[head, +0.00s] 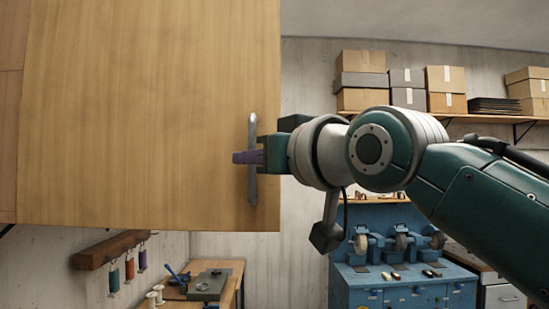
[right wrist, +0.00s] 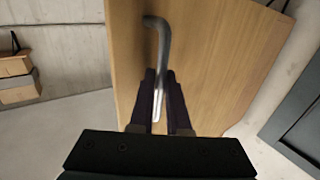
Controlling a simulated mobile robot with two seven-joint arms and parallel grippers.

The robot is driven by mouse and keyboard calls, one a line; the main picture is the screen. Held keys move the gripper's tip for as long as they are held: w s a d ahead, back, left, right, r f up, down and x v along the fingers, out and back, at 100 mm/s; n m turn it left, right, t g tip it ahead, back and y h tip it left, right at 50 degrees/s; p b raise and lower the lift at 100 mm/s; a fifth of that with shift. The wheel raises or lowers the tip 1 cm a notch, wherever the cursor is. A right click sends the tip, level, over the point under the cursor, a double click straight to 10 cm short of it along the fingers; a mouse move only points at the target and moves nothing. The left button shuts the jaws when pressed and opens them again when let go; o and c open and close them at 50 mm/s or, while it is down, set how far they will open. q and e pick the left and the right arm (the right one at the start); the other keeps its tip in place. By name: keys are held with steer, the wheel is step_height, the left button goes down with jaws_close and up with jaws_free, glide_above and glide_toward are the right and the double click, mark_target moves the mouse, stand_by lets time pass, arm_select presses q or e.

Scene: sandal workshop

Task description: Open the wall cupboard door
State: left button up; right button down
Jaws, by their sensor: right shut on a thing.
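The wall cupboard door (head: 150,110) is a large light-wood panel filling the upper left of the head view. Its grey upright bar handle (head: 252,190) is near the door's right edge. My right gripper (head: 249,157) is shut on the handle about midway along it, with its purple fingers to either side of the bar. In the right wrist view the handle (right wrist: 160,38) runs down between the two fingertips (right wrist: 159,78), in front of the wooden door (right wrist: 205,60). I cannot tell whether the door is ajar. The cupboard's inside is hidden. My left gripper is not in view.
A shelf (head: 480,118) with several boxes is on the back wall at right. Below are a blue machine bench (head: 400,290), a workbench (head: 236,280) and a wooden rail (head: 105,250) with hanging thread spools. Open air lies right of the door, partly crossed by my right arm.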

steer(key=c, duration=1.2)
jaws_free()
steer(key=shift+s+a, duration=0.1)
steer(key=shift+a, duration=0.1)
steer(key=shift+o, duration=0.2)
steer(key=b+v, duration=0.5)
steer(key=v, duration=0.5)
